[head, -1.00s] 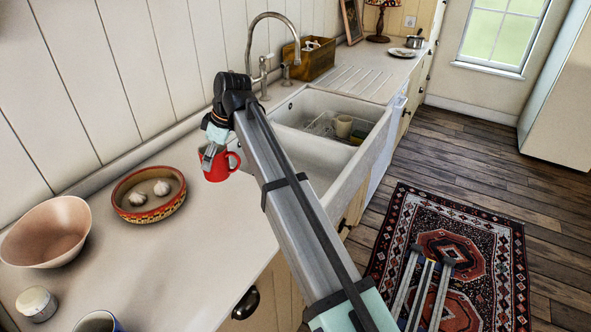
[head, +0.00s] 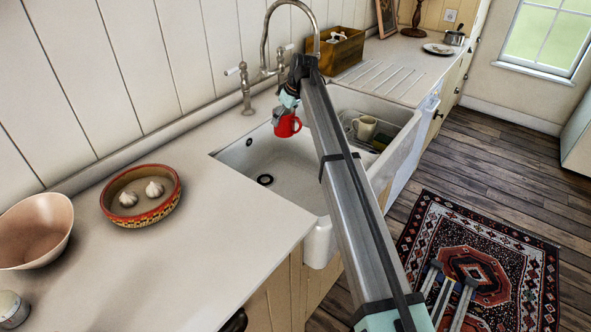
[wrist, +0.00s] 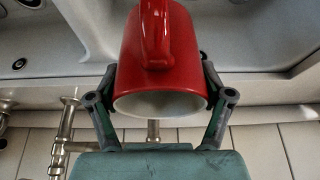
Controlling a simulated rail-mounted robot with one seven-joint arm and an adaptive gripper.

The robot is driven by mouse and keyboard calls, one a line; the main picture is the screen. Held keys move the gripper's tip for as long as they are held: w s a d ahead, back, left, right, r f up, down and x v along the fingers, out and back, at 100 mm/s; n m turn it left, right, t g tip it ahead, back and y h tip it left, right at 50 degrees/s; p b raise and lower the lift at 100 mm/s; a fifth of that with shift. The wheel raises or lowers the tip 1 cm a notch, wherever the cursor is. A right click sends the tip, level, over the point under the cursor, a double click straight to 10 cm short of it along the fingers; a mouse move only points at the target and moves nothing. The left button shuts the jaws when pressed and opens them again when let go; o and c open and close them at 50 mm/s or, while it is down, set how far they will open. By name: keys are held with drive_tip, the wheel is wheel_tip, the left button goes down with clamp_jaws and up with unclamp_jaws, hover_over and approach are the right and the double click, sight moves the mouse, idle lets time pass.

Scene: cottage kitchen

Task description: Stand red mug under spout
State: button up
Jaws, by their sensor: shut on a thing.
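The red mug (head: 288,126) hangs over the left basin of the white sink (head: 240,158). My gripper (head: 283,112) is shut on it. In the wrist view the red mug (wrist: 158,50) sits between both fingers of my gripper (wrist: 157,88), its handle toward the camera and part of its pale inside showing. The metal tap's spout (head: 291,5) arches above and behind the mug in the head view; its outlet end comes down close to my wrist. The exact gap between mug and outlet cannot be told. My arm hides part of the sink behind.
The right basin holds a rack with a cream mug (head: 366,127). A tap handle post (head: 246,90) stands left of the spout. A wooden box (head: 337,50) stands behind the sink. A patterned bowl with garlic (head: 141,195) and a pink bowl (head: 35,230) stand on the left counter.

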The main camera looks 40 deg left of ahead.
wheel_tip(320, 180, down, 20)
drive_tip(key=p, duration=0.3)
drive_tip(key=shift+a+r, duration=0.15)
idle(0.4)
drive_tip(key=o, duration=1.3)
drive_tip(key=b+v, duration=0.2)
drive_tip(key=v, duration=1)
drive_tip(key=shift+s, duration=0.15)
